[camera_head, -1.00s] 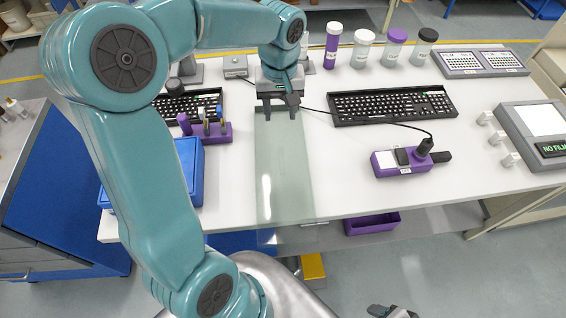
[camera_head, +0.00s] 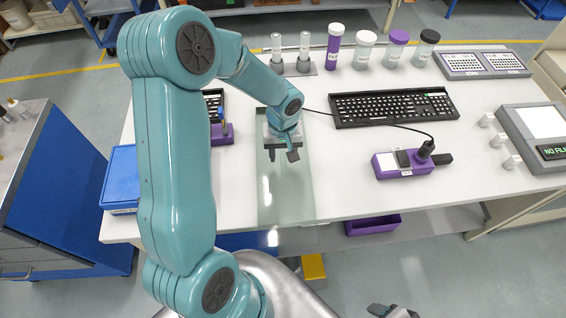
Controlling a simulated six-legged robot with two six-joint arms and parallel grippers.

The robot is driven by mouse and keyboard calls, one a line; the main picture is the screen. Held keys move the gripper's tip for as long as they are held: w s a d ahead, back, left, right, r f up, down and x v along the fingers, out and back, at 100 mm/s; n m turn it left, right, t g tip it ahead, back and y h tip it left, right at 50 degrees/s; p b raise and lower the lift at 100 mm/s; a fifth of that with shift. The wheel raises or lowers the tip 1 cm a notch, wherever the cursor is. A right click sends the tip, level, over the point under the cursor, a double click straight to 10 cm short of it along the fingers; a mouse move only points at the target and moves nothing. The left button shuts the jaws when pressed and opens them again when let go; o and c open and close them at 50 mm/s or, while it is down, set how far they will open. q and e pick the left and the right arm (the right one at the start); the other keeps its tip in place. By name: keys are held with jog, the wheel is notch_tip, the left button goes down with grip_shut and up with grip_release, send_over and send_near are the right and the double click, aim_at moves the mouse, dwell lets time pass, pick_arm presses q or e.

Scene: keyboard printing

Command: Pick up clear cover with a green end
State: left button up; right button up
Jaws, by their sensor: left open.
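A clear, faintly green-tinted flat panel (camera_head: 287,200), which looks like the clear cover, lies lengthwise on the white table. Its near end reaches past the table's front edge. I cannot make out a distinct green end. My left gripper (camera_head: 281,153) is over the panel's middle-far part, fingers pointing down and apart, with nothing seen between them. I cannot tell whether the fingertips touch the panel. My arm and gripper hide some of its far part. A dark part at the bottom edge looks like my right gripper (camera_head: 391,311); its jaws are not clear.
A black keyboard (camera_head: 392,106) and a purple device (camera_head: 403,162) with a cable lie to the right. Capped bottles (camera_head: 364,50) and a rack with two clear tubes (camera_head: 303,68) stand behind. A purple holder (camera_head: 222,133) and blue bin (camera_head: 121,181) are left.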

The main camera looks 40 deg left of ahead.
pick_arm(q)
jog(key=shift+d+f, duration=0.1)
jog(key=shift+f, duration=0.45)
jog(key=shift+s, duration=0.1)
grip_shut()
jog(key=shift+r, duration=0.1)
